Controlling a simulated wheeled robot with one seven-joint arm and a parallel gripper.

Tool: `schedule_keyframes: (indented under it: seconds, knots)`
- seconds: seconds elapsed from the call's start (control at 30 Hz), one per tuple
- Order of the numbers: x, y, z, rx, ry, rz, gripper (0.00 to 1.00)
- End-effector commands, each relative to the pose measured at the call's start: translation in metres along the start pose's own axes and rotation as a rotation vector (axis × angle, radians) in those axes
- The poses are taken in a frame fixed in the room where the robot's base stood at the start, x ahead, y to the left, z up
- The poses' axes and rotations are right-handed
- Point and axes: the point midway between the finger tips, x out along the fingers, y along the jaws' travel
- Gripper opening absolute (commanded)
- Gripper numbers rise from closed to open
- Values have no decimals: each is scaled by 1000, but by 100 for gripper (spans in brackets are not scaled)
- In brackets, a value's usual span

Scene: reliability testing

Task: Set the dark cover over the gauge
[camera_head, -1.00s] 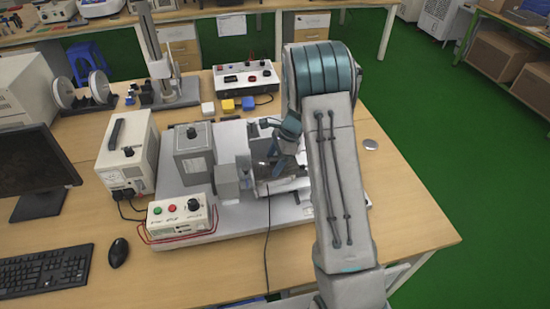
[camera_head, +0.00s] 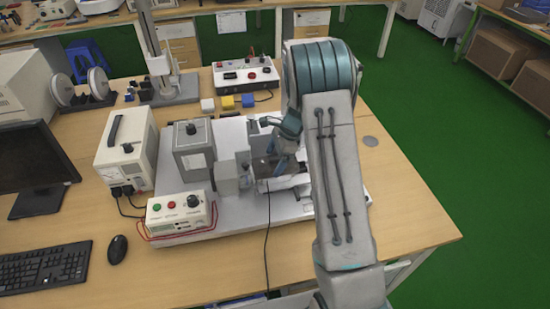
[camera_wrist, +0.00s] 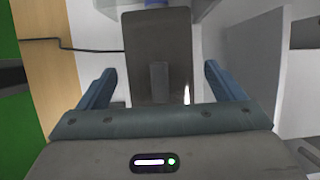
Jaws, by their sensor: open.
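The dark cover (camera_wrist: 158,35) is a grey-brown flat panel with a small raised tab, in the middle of the wrist view. My gripper (camera_wrist: 159,72) is open, its two blue fingers standing apart on either side of the panel, with visible gaps. In the head view my gripper (camera_head: 275,158) is low over the right half of the white machine base, partly hidden by my arm. A dark see-through panel shows beside it there. I cannot make out the gauge clearly; it may be behind the cover or my arm.
A grey box unit (camera_head: 194,150) and a control box with buttons (camera_head: 180,214) stand left of my gripper on the white base (camera_head: 235,222). A power supply (camera_head: 126,150) is further left. A black cable runs down the table front. The right table end is mostly clear.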

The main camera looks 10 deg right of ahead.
Motion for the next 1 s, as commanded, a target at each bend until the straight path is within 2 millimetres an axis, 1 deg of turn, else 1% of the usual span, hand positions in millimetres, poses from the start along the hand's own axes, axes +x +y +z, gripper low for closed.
schedule_keyframes:
  seconds: [0.13, 0.17, 0.4, 0.5, 0.6, 0.77, 0.87, 0.97, 1.0]
  knots:
    - [-15, 0, 6, -1, 0, -2, 89]
    - [-18, -1, 4, -1, 1, -5, 89]
    - [-73, -1, 3, -2, 1, -7, 89]
    - [-93, -1, 3, -1, 0, -5, 89]
    - [-110, 0, 3, -1, 1, -4, 89]
    - [-126, 0, 4, -1, 0, -2, 89]
    - [-134, 5, 8, -27, 6, -5, 89]
    - [-148, 19, 19, -106, 20, -16, 89]
    - [-155, 28, 24, -154, 31, -21, 89]
